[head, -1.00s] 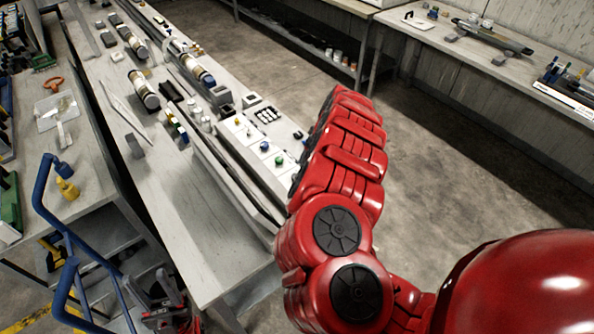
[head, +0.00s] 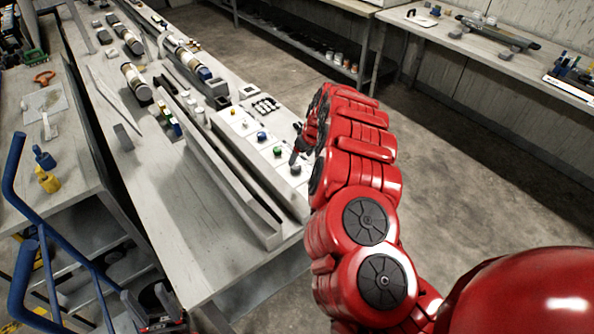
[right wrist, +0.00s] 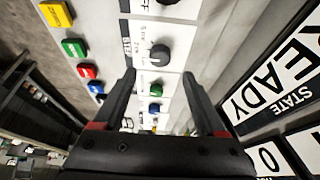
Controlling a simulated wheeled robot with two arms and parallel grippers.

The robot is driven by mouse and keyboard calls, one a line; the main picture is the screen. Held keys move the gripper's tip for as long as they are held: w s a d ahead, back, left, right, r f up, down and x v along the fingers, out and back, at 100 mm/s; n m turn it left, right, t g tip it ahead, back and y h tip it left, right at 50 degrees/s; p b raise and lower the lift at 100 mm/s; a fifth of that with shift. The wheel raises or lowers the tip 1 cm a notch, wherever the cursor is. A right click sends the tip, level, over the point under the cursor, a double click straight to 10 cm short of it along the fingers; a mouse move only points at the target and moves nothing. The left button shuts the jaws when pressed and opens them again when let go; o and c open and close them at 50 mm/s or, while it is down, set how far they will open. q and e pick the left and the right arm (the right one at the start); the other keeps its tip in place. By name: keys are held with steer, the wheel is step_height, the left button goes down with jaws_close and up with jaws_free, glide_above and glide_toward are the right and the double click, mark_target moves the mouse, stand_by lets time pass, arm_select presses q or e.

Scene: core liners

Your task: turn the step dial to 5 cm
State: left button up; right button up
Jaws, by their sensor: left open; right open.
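The step dial, a dark grey round knob on a white panel, shows in the right wrist view (right wrist: 158,55) with small printing beside it, too small to read fully. In the head view it is likely the dark knob (head: 295,168) at the panel's near end. My right gripper (right wrist: 158,76) is open and empty; the dial appears just beyond its fingertips, roughly centred between them, apparently untouched. In the head view the right gripper (head: 296,152) is over the panel, partly hidden by my arm. The dial's setting cannot be read. My left gripper (head: 148,303) is open at the bottom left, partly cut off.
Blue (head: 262,137) and green (head: 278,151) knobs line the same panel. Coloured buttons, including a red one (right wrist: 88,71), lie left in the wrist view. A "STATE READY" sign (right wrist: 275,85) stands right. A long grey rail (head: 215,165) runs beside the panel.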

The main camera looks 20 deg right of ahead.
mark_target(296, 166)
steer(key=x, duration=0.2)
steer(key=b+x, duration=0.1)
steer(key=x, duration=0.1)
steer(key=shift+s+d, duration=0.15)
steer(key=shift+s, duration=0.1)
steer(key=shift+w+f+p, duration=0.25)
steer(key=shift+p, duration=0.05)
steer(key=shift+w+f, duration=0.2)
steer(key=shift+f, duration=0.35)
steer(key=shift+w+a+f, duration=0.1)
steer(key=shift+a+f, duration=0.2)
steer(key=shift+c, duration=0.3)
jaws_close()
